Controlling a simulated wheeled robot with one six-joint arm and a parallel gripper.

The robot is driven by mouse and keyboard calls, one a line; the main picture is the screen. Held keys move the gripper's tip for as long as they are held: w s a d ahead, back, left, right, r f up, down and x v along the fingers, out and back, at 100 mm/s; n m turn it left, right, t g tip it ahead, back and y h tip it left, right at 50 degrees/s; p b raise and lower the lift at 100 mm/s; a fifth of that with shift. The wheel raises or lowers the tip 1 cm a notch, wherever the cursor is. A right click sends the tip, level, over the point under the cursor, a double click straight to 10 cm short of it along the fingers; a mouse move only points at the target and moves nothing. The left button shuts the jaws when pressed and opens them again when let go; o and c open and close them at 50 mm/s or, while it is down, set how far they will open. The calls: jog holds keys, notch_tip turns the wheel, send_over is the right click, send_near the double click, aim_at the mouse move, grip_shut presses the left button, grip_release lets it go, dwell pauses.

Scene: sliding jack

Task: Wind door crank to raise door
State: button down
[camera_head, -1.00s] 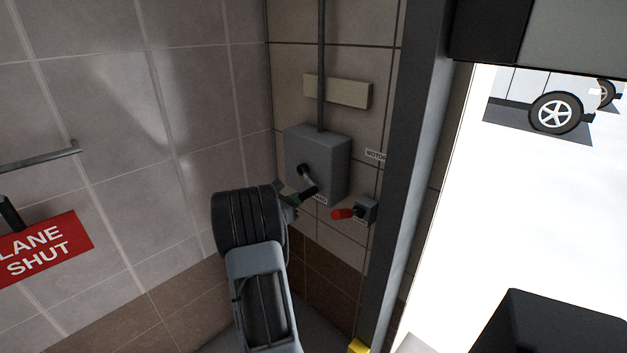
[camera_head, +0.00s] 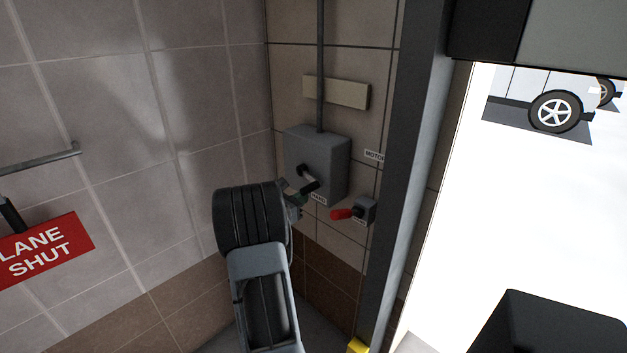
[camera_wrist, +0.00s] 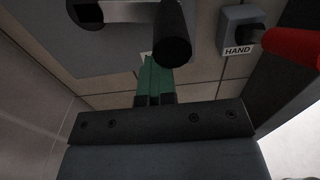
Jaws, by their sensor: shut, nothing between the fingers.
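The door crank (camera_head: 313,184) sits on the front of a grey wall box (camera_head: 333,155). In the wrist view its pale arm (camera_wrist: 130,11) runs right from a dark hub (camera_wrist: 86,12) to a black handle (camera_wrist: 172,38) pointing towards the camera. My gripper (camera_head: 296,194) is close beside the crank handle in the head view. In the wrist view its green fingers (camera_wrist: 155,76) are together and empty, just below and left of the handle. I cannot tell whether they touch it. The dark door edge (camera_head: 550,35) crosses the upper right above a bright opening.
A small switch box (camera_head: 366,210) with a red lever (camera_head: 342,214) is right of the crank, with MOTOR and HAND labels nearby. A dark door post (camera_head: 408,150) stands further right. A red LANE SHUT sign (camera_head: 40,248) is at left. A car wheel (camera_head: 556,111) shows outside.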

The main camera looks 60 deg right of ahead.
jog(key=v, duration=0.8)
jog(key=shift+w+f+b, duration=0.25)
jog(key=shift+f+b, duration=0.05)
dwell(0.5)
jog(key=shift+d, duration=0.1)
dwell(0.5)
